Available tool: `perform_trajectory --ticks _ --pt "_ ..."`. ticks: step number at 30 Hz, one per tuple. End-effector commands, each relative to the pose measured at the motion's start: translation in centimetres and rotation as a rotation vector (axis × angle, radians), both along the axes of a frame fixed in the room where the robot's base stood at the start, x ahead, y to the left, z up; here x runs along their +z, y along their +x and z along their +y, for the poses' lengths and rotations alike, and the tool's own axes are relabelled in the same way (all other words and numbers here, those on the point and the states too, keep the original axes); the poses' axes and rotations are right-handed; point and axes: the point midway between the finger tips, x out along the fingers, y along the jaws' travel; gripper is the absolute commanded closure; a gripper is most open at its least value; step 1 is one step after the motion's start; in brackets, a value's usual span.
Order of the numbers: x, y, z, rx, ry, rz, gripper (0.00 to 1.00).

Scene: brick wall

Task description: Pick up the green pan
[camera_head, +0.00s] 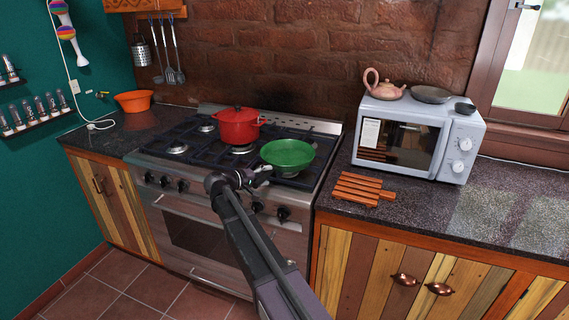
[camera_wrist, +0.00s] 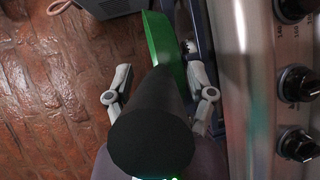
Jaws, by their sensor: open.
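The green pan (camera_head: 288,153) sits on the front right of the stove, its round green bowl facing up. In the wrist view its green side (camera_wrist: 160,45) shows beyond a thick black handle (camera_wrist: 152,120), which points toward the camera. My gripper (camera_head: 262,179) is at the near left side of the pan, at the stove's front edge. In the wrist view my gripper (camera_wrist: 160,85) is open, with one finger on each side of the handle. The handle hides part of the pan, and I cannot tell whether either finger touches it.
A red pot (camera_head: 238,128) stands on the stove (camera_head: 205,240) just left of the pan. Stove knobs (camera_wrist: 297,85) line the front. A wooden trivet (camera_head: 357,190) and a microwave (camera_head: 412,140) are on the right counter. An orange bowl (camera_head: 133,101) is on the left counter.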

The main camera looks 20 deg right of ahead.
Motion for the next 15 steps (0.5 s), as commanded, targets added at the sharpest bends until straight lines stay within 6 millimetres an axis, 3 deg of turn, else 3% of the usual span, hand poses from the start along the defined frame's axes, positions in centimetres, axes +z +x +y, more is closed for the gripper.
perform_trajectory --ticks 4,11,15 --pt "0.0 -0.01 0.03 0.0 0.0 0.0 0.3" --pt "-0.01 0.0 0.06 0.0 0.0 0.0 0.98" --pt "0.1 0.02 0.05 0.0 -0.003 -0.002 1.0"
